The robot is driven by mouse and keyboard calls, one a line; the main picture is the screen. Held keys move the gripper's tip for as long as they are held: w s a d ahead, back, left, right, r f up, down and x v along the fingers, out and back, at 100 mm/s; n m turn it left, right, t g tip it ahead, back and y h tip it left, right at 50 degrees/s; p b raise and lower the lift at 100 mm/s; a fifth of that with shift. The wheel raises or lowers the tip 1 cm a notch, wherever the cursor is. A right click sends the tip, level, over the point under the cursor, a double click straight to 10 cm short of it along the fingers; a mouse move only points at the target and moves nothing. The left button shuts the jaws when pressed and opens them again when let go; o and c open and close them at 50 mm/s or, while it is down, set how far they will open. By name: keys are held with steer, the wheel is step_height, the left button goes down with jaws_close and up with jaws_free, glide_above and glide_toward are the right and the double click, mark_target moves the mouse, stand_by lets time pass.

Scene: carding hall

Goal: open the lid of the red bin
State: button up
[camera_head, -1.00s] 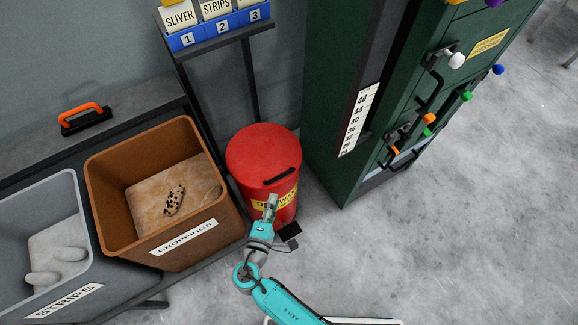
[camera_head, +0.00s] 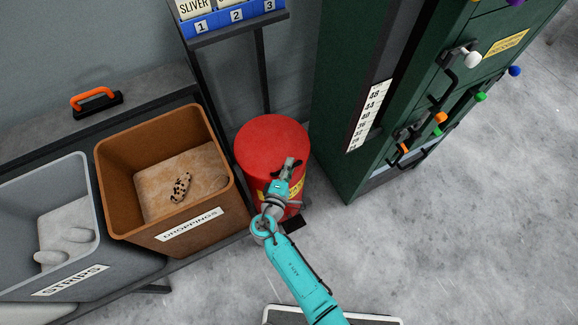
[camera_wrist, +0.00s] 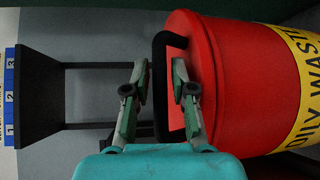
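The red bin (camera_head: 262,150) stands upright on the floor with its round lid shut. Its yellow label reads "OILY WASTE" in the wrist view (camera_wrist: 302,60). The lid's black handle (camera_wrist: 160,62) shows in the wrist view, between the two fingers in the picture. My gripper (camera_wrist: 160,85) is open, its fingers on either side of the handle; whether they touch it I cannot tell. In the head view my gripper (camera_head: 290,164) is over the front of the lid and hides most of the handle.
The brown "DROPPINGS" bin (camera_head: 118,185) and grey "STRIPS" bin (camera_head: 20,230) stand to the left. A green machine (camera_head: 345,120) with coloured knobs is close on the right. A dark shelf stand (camera_head: 262,70) is behind. The floor at front right is clear.

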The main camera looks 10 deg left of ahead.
jaws_close()
